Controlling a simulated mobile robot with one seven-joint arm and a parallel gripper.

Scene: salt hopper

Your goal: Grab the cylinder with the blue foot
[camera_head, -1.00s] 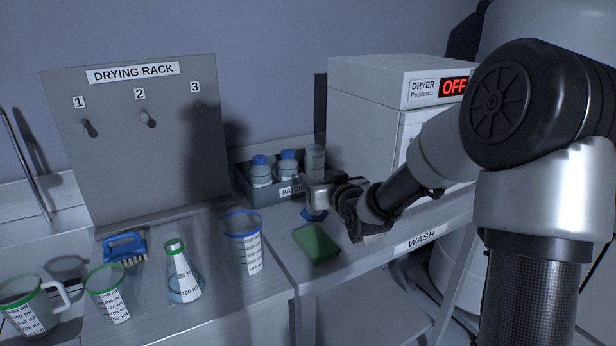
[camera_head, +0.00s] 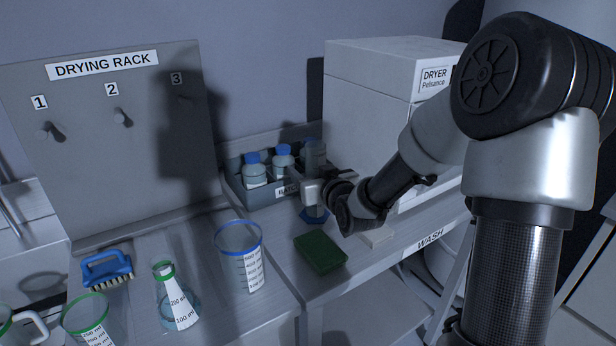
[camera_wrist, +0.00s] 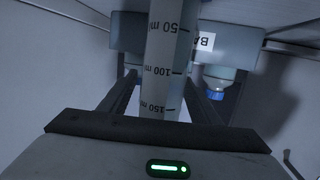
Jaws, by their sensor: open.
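The cylinder's blue foot (camera_head: 314,217) shows on the wash bench, in front of the batch crate, in the head view. Its upper part is mostly hidden by my gripper (camera_head: 316,193). In the wrist view the clear graduated cylinder (camera_wrist: 164,62), marked 50, 100 and 150 ml, stands between the two dark fingers of my gripper (camera_wrist: 162,98). The fingers are open, one on each side of it, with a small gap showing on each side. The foot is out of sight in the wrist view.
The crate (camera_head: 262,195) with blue-capped bottles stands close behind. A green sponge (camera_head: 320,252) lies in front, and a blue-rimmed beaker (camera_head: 238,238) stands left. The white dryer (camera_head: 365,95) is behind my arm. A flask (camera_head: 176,300) and blue brush (camera_head: 107,268) are farther left.

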